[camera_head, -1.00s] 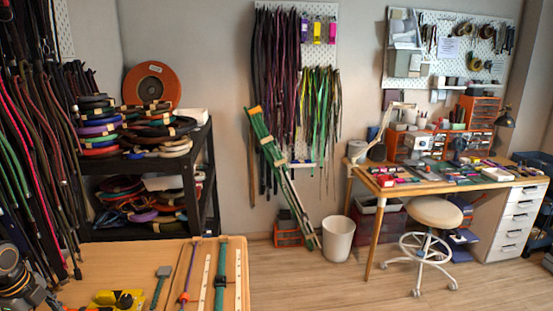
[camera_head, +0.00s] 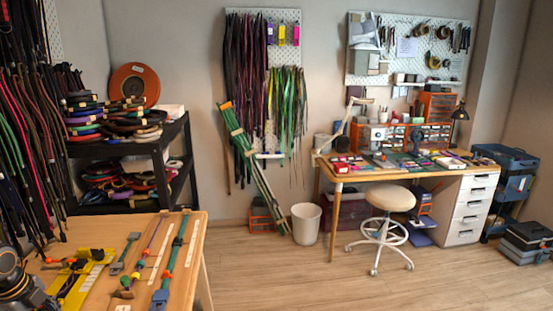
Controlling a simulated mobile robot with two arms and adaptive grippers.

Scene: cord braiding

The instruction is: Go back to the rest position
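Neither of my grippers shows in the head view. A dark rounded part with an orange ring is at the lower left edge; it looks like part of my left arm, and no fingers can be made out on it. The wooden worktable (camera_head: 197,240) is at the lower left. On it lie a yellow tool (camera_head: 72,290), a grey-headed tool with a green handle (camera_head: 125,252), a purple cord with small fittings (camera_head: 152,243), a green strap with blue ends (camera_head: 172,265) and pale ruler-like strips (camera_head: 160,250).
A black shelf (camera_head: 160,150) with coiled cords stands behind the table. A white bin (camera_head: 306,222), a stool (camera_head: 390,200) and a cluttered desk (camera_head: 345,178) stand farther right. Wooden floor (camera_head: 300,280) is clear in front.

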